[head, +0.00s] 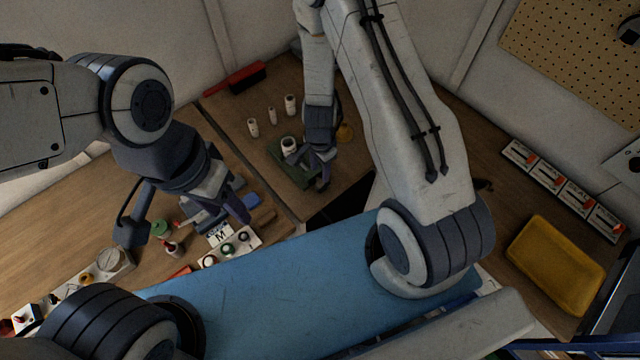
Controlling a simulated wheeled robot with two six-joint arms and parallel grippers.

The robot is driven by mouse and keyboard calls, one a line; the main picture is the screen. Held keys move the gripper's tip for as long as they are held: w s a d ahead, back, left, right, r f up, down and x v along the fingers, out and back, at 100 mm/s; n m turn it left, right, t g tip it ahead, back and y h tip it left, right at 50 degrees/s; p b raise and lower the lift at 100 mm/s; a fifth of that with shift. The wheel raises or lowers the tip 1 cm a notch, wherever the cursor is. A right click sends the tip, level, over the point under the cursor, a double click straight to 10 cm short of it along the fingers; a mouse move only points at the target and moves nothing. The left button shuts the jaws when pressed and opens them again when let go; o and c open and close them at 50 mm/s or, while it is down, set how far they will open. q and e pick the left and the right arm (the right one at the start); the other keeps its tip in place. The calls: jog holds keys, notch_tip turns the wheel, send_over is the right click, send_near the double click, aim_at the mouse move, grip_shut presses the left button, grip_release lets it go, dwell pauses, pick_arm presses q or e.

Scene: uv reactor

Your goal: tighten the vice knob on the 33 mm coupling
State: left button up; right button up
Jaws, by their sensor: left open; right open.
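A green vice (287,167) sits on the back bench. A white coupling (289,146) with a dark bore stands upright at it; its size cannot be read. My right gripper (318,172) is open, low at the right side of the vice, and covers part of it. I cannot tell whether its fingers touch the vice or its knob. The vice knob is not clearly visible, and may be hidden behind the gripper. My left gripper (236,207) is open and empty above the left bench, apart from the vice.
Several white couplings (272,115) stand behind the vice. A red-handled brush (236,78) lies at the back. Small parts and a white block (242,240) crowd the left bench. A yellow tray (556,262) lies right.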

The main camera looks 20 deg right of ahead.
aim_at(320, 184)
notch_tip(320, 184, down, 9)
jog(key=b, duration=0.8)
jog(key=shift+r, duration=0.1)
grip_shut()
